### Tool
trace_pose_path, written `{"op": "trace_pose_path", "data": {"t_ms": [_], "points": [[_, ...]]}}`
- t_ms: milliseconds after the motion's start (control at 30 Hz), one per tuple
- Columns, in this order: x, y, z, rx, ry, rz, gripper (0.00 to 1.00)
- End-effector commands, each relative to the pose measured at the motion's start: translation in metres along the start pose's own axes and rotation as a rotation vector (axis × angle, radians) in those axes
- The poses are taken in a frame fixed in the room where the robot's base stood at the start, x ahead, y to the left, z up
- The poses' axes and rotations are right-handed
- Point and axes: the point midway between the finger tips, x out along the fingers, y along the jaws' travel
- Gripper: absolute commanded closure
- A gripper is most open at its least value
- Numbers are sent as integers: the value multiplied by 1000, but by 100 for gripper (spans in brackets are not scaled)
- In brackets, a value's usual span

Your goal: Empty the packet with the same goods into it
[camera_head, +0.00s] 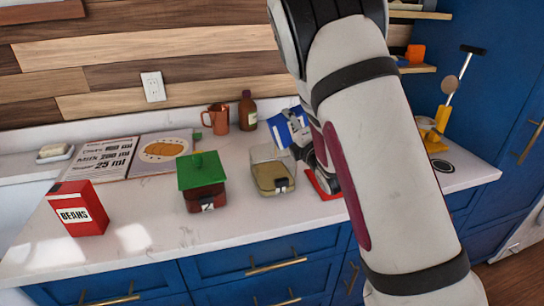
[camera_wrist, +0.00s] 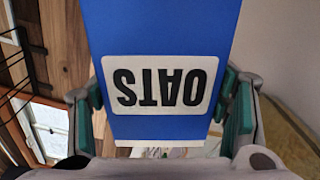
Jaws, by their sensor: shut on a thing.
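My gripper (camera_wrist: 166,108) is shut on a blue packet (camera_wrist: 160,35) with a white OATS label, upside down in the wrist view. In the head view the blue packet (camera_head: 286,130) is tilted above the back of a clear open jar (camera_head: 272,170). The jar holds a pale beige filling and has a small tag on its front, too small to read. Another jar (camera_head: 203,193), with dark red contents and a green lid, stands to its left. A red packet (camera_head: 77,210) marked BEANS stands at far left. My arm hides part of my gripper.
A flat red piece (camera_head: 323,185) lies right of the clear jar, partly hidden by my arm. An open recipe book (camera_head: 108,160), a copper mug (camera_head: 216,118) and a brown bottle (camera_head: 247,111) stand behind. The front counter (camera_head: 190,238) is clear.

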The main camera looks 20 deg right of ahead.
Motion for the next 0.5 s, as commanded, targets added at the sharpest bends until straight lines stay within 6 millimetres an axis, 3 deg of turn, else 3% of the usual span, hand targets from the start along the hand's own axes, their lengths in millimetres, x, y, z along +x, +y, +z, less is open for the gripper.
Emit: {"op": "trace_pose_path", "data": {"t_ms": [500], "points": [[0,-1,-2,-32,0,0,61]]}}
